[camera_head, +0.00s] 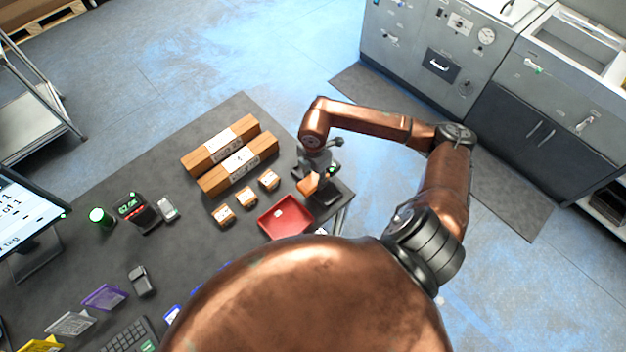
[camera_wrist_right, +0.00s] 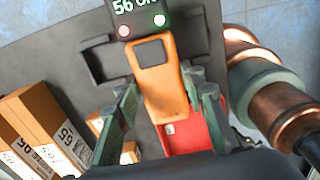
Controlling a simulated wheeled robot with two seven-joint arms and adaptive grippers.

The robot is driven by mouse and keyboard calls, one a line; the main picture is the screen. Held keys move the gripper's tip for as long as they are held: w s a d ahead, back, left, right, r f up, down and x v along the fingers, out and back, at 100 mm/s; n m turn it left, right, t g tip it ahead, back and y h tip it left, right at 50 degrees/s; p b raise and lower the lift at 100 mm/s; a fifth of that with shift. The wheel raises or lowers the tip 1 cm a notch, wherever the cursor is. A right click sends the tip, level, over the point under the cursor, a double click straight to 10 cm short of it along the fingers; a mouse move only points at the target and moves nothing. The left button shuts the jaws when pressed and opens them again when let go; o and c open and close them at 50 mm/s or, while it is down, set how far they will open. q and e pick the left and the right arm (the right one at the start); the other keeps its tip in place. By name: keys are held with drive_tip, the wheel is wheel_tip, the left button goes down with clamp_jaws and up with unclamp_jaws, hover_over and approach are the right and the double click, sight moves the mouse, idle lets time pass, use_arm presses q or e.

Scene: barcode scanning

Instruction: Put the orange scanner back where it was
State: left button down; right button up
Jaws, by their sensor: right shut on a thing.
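The orange scanner (camera_head: 308,184) is in my right gripper (camera_head: 318,172) at the right side of the dark table, just behind the red tray. In the right wrist view the orange scanner (camera_wrist_right: 162,75) lies between the two green-grey fingers of my right gripper (camera_wrist_right: 162,105), which are shut on it. Its far end is by a black holder (camera_wrist_right: 100,55) with a lit display reading "56" and red and green lights. I cannot tell whether the scanner touches the holder. My left gripper is not in view.
A red tray (camera_head: 287,217) is in front of the right gripper. Several small boxes (camera_head: 246,197) and two long cardboard boxes (camera_head: 238,165) stand to the left. A monitor (camera_head: 30,222), keyboard (camera_head: 130,337) and card reader (camera_head: 133,209) are further left. The table's right edge is close.

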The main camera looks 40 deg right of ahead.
sight(312, 182)
drive_tip(key=shift+w+f, duration=0.65)
drive_tip(key=shift+f, duration=0.1)
wheel_tip(312, 182, down, 3)
drive_tip(key=shift+p, duration=0.55)
drive_tip(key=shift+d, duration=0.1)
drive_tip(key=shift+f, duration=0.1)
drive_tip(key=shift+f, duration=0.1)
drive_tip(key=o, duration=1.1)
